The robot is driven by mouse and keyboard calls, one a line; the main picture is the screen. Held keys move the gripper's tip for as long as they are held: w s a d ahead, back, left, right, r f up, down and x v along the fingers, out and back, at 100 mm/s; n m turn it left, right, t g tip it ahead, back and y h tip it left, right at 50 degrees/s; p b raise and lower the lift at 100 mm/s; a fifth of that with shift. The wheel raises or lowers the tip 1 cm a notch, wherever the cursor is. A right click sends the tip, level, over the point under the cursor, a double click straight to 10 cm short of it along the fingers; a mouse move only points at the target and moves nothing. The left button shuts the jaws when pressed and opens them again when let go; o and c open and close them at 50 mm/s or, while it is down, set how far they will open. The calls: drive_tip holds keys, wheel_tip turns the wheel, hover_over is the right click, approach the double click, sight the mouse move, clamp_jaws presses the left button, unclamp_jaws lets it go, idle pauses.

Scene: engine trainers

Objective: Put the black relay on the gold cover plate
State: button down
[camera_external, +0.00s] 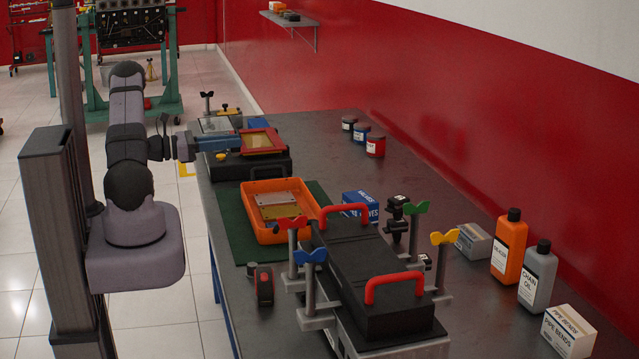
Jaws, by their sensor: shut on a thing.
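My gripper (186,147) is at the left edge of the bench, beside a blue fixture (214,143). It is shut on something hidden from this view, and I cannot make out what. I cannot pick out the black relay for certain. A gold plate (285,211) lies in the orange tray (250,203), beside a silver-grey plate (275,198). A red frame with a gold inner panel (258,141) sits right of my gripper.
The orange tray rests on a green mat (233,222). A black engine block (350,262) with red handles and coloured clamps stands in front. A blue box (360,206), an orange bottle (508,247) and a grey bottle (535,276) stand to the right.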

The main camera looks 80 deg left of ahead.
drive_tip(key=w+d+r+m+h, duration=0.1)
drive_tip(key=w+d+r+h, duration=0.1)
drive_tip(key=w+d+r, duration=0.3)
drive_tip(key=y, duration=0.2)
hover_over(275, 212)
drive_tip(key=shift+f, duration=2.2)
drive_tip(key=shift+n, duration=0.4)
drive_tip(key=shift+d+f, duration=0.1)
drive_tip(key=shift+f, duration=4.9)
drive_tip(key=shift+f, duration=0.1)
drive_tip(key=shift+f, duration=0.15)
drive_tip(key=c, duration=1.5)
unclamp_jaws()
drive_tip(key=shift+c, duration=0.2)
